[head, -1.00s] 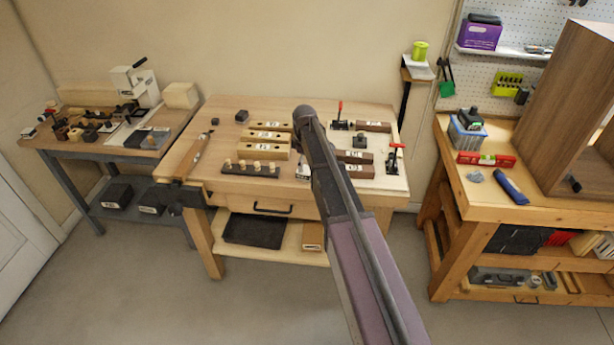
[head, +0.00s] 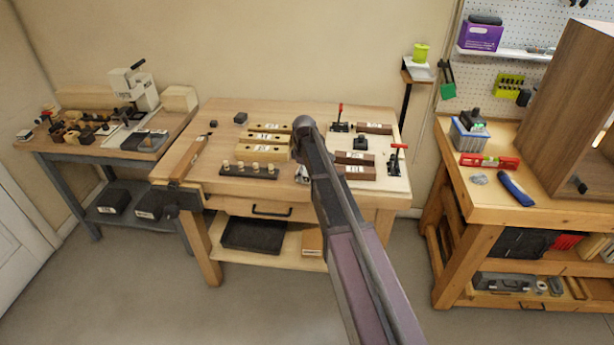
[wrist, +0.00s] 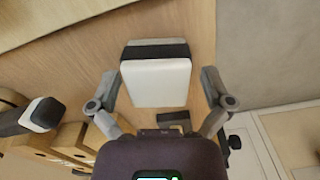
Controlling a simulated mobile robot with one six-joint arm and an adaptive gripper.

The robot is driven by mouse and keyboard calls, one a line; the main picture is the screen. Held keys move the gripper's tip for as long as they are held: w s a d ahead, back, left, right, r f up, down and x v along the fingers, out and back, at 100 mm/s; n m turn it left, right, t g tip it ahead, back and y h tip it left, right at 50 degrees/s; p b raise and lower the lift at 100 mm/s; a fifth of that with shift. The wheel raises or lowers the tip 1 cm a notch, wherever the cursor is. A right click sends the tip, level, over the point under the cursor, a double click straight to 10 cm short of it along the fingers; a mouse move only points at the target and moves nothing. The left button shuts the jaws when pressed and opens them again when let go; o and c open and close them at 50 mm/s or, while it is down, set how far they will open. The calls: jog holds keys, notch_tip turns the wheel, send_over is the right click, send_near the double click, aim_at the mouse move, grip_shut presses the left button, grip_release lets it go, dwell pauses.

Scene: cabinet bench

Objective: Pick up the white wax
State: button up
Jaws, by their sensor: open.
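The white wax (wrist: 157,83) is a pale block with a dark band and a grey part behind it, seen close up in the wrist view over the wooden bench top. My gripper (wrist: 159,76) is open, with one grey finger on each side of the block. Gaps show between the fingers and the block, and it is not gripped. In the head view my arm hides the gripper. A small pale shape (head: 302,174) shows beside the arm on the middle bench, too small to tell what it is.
In the wrist view, wooden blocks and a black-and-white item (wrist: 40,116) lie at the lower left. A side bench (head: 455,190) stands right.

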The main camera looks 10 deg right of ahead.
jog(key=c, duration=1.1)
jog(key=shift+r, duration=0.1)
notch_tip(320, 180, up, 3)
jog(key=p, duration=0.3)
jog(key=s+r+p, duration=0.1)
jog(key=s+p, duration=0.1)
jog(key=s, duration=1.4)
jog(key=shift+a+r, duration=0.15)
jog(key=shift+r, duration=0.25)
jog(key=o, duration=0.5)
jog(key=shift+c, duration=0.2)
jog(key=c, duration=0.3)
